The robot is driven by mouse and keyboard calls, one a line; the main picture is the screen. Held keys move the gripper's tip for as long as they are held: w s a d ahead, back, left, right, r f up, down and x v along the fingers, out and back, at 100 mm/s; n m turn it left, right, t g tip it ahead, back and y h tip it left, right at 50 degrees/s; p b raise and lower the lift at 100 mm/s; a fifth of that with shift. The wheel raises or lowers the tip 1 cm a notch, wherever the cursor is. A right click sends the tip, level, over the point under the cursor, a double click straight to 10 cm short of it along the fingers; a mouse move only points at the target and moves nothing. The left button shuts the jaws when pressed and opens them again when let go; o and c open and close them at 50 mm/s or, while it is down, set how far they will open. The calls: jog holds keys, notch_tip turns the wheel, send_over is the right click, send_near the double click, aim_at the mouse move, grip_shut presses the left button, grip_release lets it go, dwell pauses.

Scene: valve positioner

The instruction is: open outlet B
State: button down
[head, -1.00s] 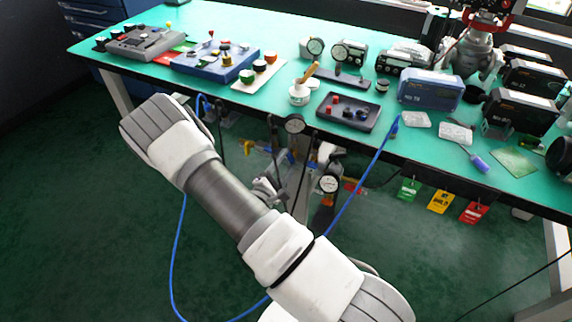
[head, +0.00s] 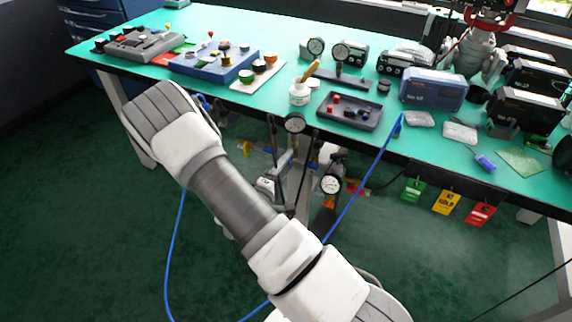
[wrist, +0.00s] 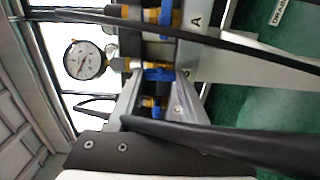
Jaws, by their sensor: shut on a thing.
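I see no B marking. In the head view, the valve assembly (head: 290,165) hangs under the table's front edge, partly hidden behind my arm. My gripper cannot be made out there.
A pressure gauge (wrist: 85,60) stands just left of the fittings. Black hoses (wrist: 215,38) cross close by. In the head view, a blue hose (head: 365,180) hangs from the green table (head: 285,50), with coloured tags (head: 446,202) to its right. Green floor lies open below.

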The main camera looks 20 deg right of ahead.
jog(key=shift+a, duration=0.1)
dwell(0.3)
jog(key=c, duration=0.6)
grip_release()
jog(key=shift+s, duration=0.1)
jog(key=p+v, duration=0.2)
jog(key=v, duration=1.5)
jog(key=shift+a, duration=0.1)
